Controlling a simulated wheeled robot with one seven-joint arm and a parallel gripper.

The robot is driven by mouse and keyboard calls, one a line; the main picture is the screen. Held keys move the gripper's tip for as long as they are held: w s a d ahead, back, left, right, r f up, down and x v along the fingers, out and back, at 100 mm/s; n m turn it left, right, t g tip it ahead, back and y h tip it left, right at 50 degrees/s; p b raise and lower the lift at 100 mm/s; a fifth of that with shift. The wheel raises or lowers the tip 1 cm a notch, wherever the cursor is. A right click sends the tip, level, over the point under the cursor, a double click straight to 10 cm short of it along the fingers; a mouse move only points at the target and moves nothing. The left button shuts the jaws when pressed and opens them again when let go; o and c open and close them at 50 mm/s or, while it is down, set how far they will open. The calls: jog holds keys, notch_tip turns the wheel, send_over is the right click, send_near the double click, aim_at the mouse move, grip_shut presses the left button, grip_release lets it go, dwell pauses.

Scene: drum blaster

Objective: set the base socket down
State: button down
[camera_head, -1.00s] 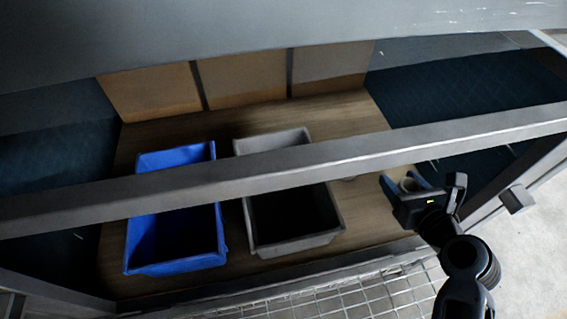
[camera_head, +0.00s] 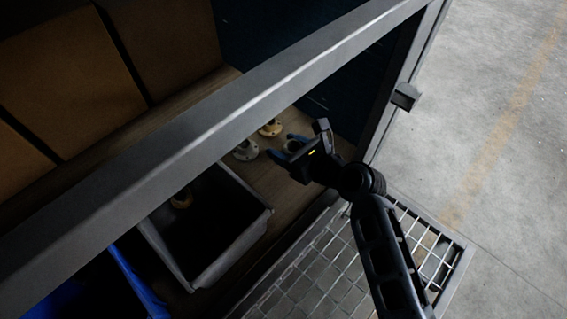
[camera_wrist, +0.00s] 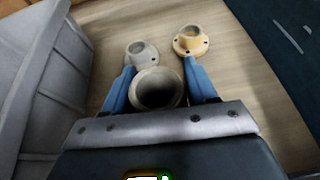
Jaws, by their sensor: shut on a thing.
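My gripper (camera_wrist: 160,76) has blue fingers shut on the base socket (camera_wrist: 158,90), a grey-beige round piece with its dark opening facing the wrist camera. In the head view my gripper (camera_head: 285,149) is over the right end of the wooden shelf, right of the grey bin; the held socket is mostly hidden there. Whether the socket touches the wood cannot be told. Beyond the fingertips stand a grey flanged socket (camera_wrist: 142,54) and a yellowish flanged socket (camera_wrist: 190,41). Both also show in the head view, the grey one (camera_head: 246,150) left of the yellowish one (camera_head: 271,128).
A blue bin (camera_head: 138,282) is further left. A metal beam (camera_head: 190,134) crosses above the shelf. Bare wood (camera_wrist: 245,115) lies right of the gripper.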

jog(key=shift+f+b, duration=1.3)
jog(key=shift+f, duration=1.3)
jog(key=shift+f, duration=0.1)
jog(key=shift+c, duration=1.7)
grip_release()
jog(key=shift+f, duration=0.1)
jog(key=p+v, duration=0.4)
jog(key=v, duration=0.8)
jog(key=shift+r, duration=0.2)
